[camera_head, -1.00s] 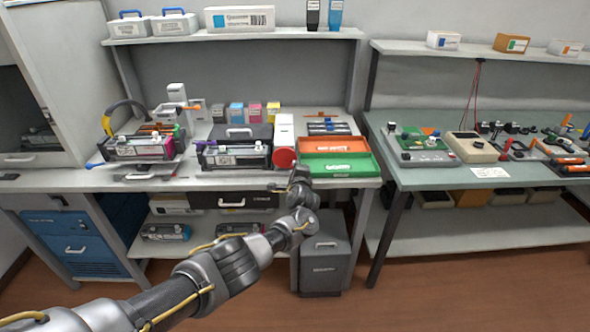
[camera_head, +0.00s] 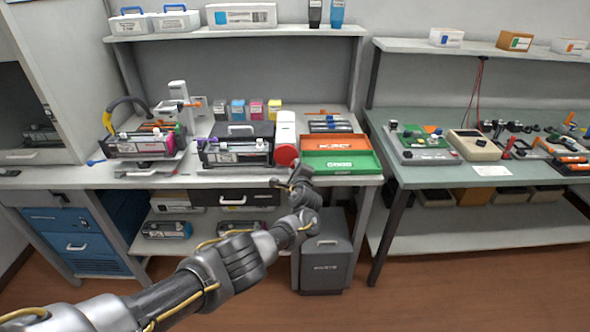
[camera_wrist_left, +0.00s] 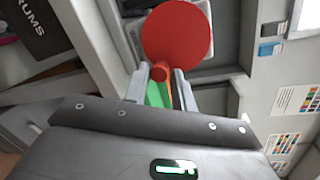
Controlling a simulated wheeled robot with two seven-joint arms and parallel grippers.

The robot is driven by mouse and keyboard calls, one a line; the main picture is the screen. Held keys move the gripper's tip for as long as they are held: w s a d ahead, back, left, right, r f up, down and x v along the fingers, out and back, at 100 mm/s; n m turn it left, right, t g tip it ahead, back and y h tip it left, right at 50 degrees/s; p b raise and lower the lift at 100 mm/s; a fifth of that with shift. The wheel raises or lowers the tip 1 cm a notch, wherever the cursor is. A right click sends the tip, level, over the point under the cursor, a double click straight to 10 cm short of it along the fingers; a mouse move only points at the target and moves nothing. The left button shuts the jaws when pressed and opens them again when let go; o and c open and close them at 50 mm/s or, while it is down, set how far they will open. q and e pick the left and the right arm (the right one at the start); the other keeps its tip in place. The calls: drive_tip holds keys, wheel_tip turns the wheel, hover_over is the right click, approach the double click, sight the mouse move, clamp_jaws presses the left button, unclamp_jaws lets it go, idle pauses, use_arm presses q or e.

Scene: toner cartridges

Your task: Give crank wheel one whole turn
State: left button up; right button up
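The crank wheel is a red disc (camera_head: 286,155) on the front of a white upright housing (camera_head: 285,127) at the bench's front edge. In the left wrist view the red disc (camera_wrist_left: 180,32) fills the top middle, and its small red knob (camera_wrist_left: 160,70) sticks out toward me. My left gripper (camera_head: 298,172) is just in front of and below the wheel. In the left wrist view its fingers (camera_wrist_left: 159,84) are apart, with the knob at the gap between their tips and space showing beside it. I cannot tell whether they touch it. My right gripper is not in view.
Green (camera_head: 340,164) and orange (camera_head: 333,142) trays lie right of the wheel. A black toner unit (camera_head: 235,152) stands close on its left. A grey waste bin (camera_head: 325,262) is below the bench. Open floor lies in front.

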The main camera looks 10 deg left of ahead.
use_arm(q)
drive_tip(key=o, duration=0.3)
drive_tip(key=shift+p+v, duration=2.1)
drive_tip(key=shift+v, duration=3.35)
drive_tip(key=shift+f, duration=0.1)
